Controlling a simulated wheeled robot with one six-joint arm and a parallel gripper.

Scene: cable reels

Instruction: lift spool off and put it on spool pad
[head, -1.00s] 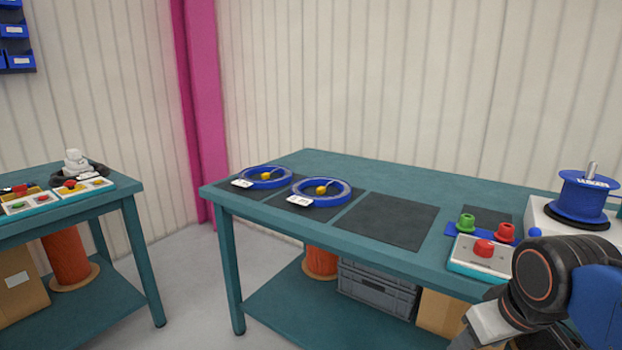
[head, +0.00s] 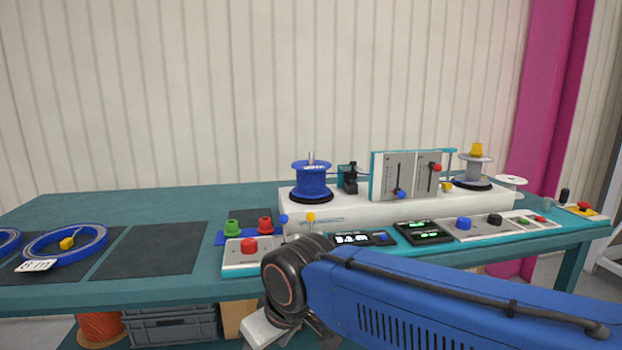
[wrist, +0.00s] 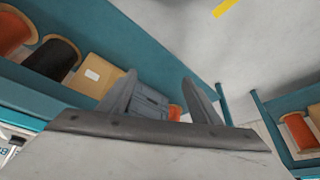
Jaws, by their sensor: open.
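A blue spool (head: 311,182) sits upright on a black disc, with a metal spindle showing through its top, on the left end of a white machine (head: 340,212). A pale grey spool (head: 475,170) with a yellow cap stands at the machine's right end. Dark pads lie on the bench: a bare one (head: 150,250) at the left and a small one (head: 250,215) left of the machine. I cannot tell which is the spool pad. My gripper (wrist: 163,92) is open and empty in the wrist view, low near the bench's front and apart from the blue spool.
Green (head: 232,228) and red (head: 265,225) knobs stand in front of the small pad. A red-button box (head: 250,254) and several control panels line the bench front. A blue cable ring (head: 65,244) lies on a pad at left. The back left bench is clear.

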